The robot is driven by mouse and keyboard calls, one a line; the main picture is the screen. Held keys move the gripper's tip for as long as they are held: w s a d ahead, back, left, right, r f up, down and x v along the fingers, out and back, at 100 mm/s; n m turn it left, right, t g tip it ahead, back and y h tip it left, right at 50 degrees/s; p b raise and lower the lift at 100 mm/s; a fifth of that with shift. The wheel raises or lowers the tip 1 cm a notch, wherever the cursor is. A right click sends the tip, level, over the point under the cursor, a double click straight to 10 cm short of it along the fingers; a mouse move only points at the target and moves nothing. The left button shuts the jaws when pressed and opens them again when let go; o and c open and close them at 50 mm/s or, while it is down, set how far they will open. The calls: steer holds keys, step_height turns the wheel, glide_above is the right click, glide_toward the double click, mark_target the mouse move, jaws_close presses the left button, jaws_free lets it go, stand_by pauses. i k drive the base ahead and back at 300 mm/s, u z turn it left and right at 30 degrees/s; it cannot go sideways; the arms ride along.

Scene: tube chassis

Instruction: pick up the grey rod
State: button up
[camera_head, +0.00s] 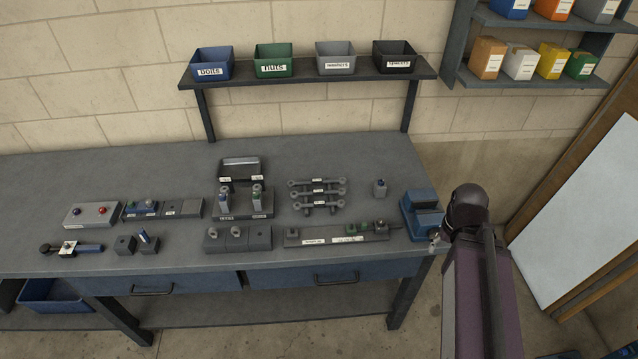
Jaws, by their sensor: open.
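Several grey parts could match the grey rod. Three grey rods with ring-shaped ends (317,192) lie one behind another across a small rack in the middle of the bench, each with a small white label. I cannot tell from their labels which one is meant. My arm rises at the right side of the view, beyond the bench's right end. My gripper itself does not show, and nothing is seen in contact with the rods.
The grey bench (90,175) also carries a blue vise (422,215) at its right end, a long labelled fixture (310,238) before the rods and a button box (91,214) at left. A shelf (300,79) with labelled bins overhangs the back.

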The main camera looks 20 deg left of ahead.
mark_target(313, 181)
steer(key=k, duration=1.3)
steer(key=u, duration=0.55)
steer(key=i, duration=1.55)
steer(key=z, duration=0.4)
